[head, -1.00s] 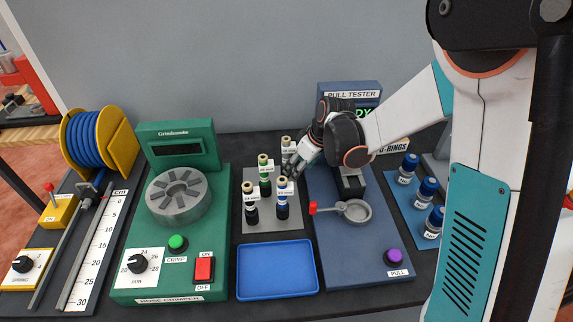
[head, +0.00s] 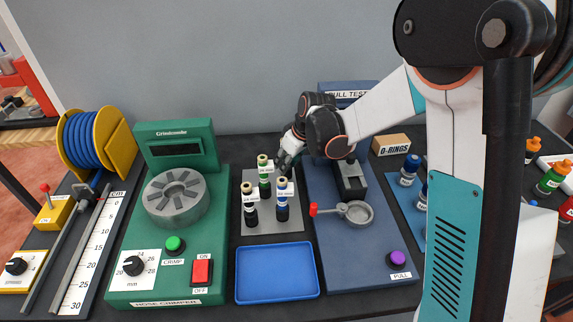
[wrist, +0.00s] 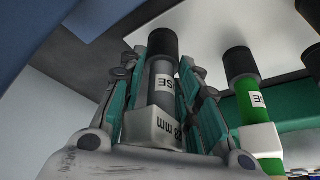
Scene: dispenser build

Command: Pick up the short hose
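Several short upright pieces stand on a grey plate (head: 283,222) in the head view: a green one (head: 264,182), a blue-banded one (head: 282,205) and a black one (head: 250,212). My gripper (head: 284,160) is at the plate's back right corner and hides the piece there. In the wrist view its fingers (wrist: 165,72) are open on either side of a grey piece (wrist: 159,85) with a black end and a label ending in "mm". Narrow gaps show beside it. The green piece (wrist: 244,97) stands to the right. I cannot tell which is the short hose.
A green hose crimper (head: 168,240) stands left of the plate, a blue pull tester (head: 345,250) right of it. An empty blue tray (head: 277,272) lies in front. A blue hose reel (head: 88,142) is at far left, and an O-rings box (head: 391,145) at back right.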

